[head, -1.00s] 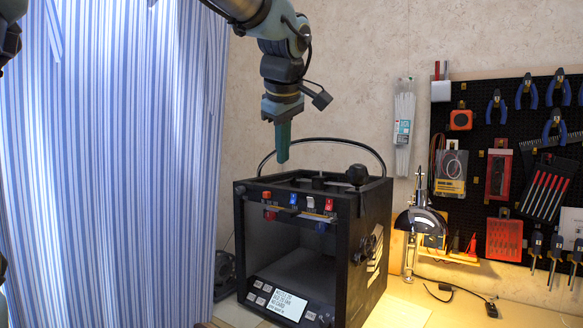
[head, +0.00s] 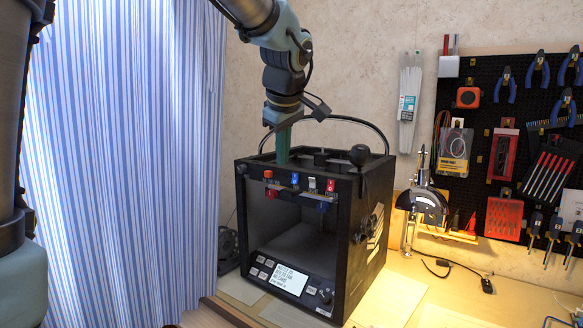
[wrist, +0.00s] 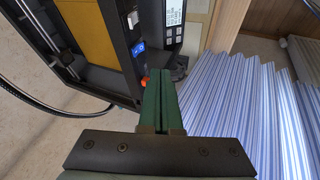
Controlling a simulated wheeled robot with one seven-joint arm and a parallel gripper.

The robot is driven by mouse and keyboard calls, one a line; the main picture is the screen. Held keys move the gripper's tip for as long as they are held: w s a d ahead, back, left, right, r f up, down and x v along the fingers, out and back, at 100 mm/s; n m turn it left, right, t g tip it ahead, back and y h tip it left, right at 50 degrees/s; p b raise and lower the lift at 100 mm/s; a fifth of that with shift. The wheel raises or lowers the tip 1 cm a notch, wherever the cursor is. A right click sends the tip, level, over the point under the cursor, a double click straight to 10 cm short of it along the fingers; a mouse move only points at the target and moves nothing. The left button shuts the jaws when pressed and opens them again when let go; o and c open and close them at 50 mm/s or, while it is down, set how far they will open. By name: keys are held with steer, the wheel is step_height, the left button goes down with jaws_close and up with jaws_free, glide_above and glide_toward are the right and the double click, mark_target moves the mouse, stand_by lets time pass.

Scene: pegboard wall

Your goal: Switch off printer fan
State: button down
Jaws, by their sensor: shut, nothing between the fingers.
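The black box-shaped printer (head: 345,235) stands on the bench, open at the top and front. A row of small coloured switches runs along its top front edge: a red one (head: 268,174) at left, a blue one (head: 295,178), a white one (head: 312,183) and a red one (head: 330,186). I cannot read which is the fan's. My gripper (head: 283,162) has green fingers, shut and empty, pointing down at the printer's top left front, near the left red switch. In the wrist view, the fingertips (wrist: 158,83) are beside an orange-red piece (wrist: 144,83); a blue switch (wrist: 138,47) lies beyond. Contact is unclear.
A display panel (head: 284,279) is low on the printer's front. A black hoop (head: 345,120) arches over its top, and a black knob (head: 359,155) stands at its right corner. A striped curtain (head: 120,160) hangs left; a lamp (head: 425,200) and pegboard tools are right.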

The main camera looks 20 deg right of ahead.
mark_target(295, 179)
steer(key=w+d+f+p, duration=0.3)
steer(key=d+f, duration=0.1)
steer(key=f, duration=0.1)
steer(key=shift+w+f, duration=0.15)
steer(key=shift+w, duration=0.2)
